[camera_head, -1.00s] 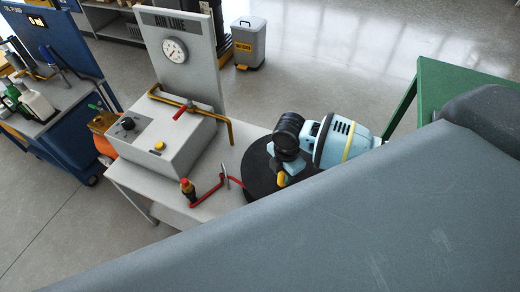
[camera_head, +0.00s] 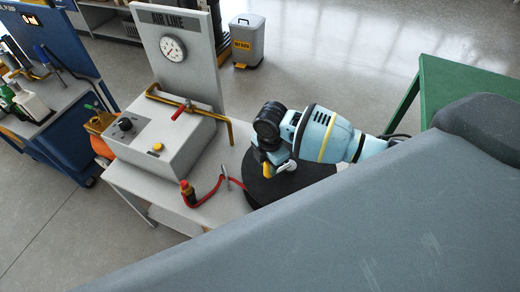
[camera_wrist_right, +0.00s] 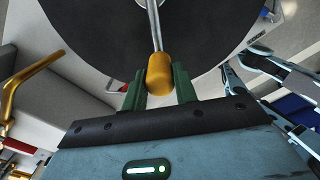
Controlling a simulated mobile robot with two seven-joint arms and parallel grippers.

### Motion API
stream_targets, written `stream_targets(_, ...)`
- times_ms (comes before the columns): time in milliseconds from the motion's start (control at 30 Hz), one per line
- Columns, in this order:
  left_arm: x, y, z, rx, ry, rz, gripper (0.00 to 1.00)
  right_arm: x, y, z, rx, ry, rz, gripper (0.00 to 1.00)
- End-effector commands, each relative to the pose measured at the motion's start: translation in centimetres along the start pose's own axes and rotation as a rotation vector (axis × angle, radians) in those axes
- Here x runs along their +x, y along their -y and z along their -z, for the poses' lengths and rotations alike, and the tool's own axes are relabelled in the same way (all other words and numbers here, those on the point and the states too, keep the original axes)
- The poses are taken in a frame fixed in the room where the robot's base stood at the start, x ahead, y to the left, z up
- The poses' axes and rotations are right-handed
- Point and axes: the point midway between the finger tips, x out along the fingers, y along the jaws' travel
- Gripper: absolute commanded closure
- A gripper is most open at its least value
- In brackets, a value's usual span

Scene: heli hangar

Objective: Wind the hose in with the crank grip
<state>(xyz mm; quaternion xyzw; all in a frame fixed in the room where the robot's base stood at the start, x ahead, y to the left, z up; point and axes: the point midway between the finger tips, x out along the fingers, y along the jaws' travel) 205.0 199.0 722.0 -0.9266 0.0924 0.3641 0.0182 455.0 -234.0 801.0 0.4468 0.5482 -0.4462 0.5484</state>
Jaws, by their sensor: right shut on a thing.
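The black hose reel (camera_head: 315,170) lies flat on the grey bench, partly hidden by my arm. The orange-yellow crank grip (camera_wrist_right: 159,72) sits at the end of a metal crank arm (camera_wrist_right: 154,25) over the reel's face in the right wrist view. My right gripper (camera_wrist_right: 159,88) has its green fingers on either side of the grip and is shut on it. The right gripper also shows in the head view (camera_head: 271,160), near the reel's left part. My left gripper is out of view.
A grey box (camera_head: 165,140) with a knob and yellow button stands left of the reel, with a yellow pipe (camera_head: 215,117) and red valve lever. An AIR LINE panel (camera_head: 178,45) rises behind. A green table (camera_head: 465,90) stands at right. Open floor lies behind.

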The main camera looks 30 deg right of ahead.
Motion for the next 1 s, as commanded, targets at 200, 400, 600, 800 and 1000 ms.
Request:
stream_targets(200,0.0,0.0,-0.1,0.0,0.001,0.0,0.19,-0.2,-0.3,0.1,-0.002,-0.002,-0.003,0.84)
stream_targets(400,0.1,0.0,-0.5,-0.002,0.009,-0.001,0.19,0.0,-0.8,0.1,-0.001,-0.003,-0.002,0.84)
stream_targets(600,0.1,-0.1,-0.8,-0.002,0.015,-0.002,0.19,0.1,-1.3,-0.1,-0.003,-0.002,-0.002,0.84)
stream_targets(800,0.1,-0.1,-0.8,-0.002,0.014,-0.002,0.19,0.1,-1.3,-0.1,-0.002,-0.002,0.0,0.56)
stream_targets(1000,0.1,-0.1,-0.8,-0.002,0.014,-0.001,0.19,0.1,-1.2,-0.1,-0.001,-0.001,0.001,0.38)
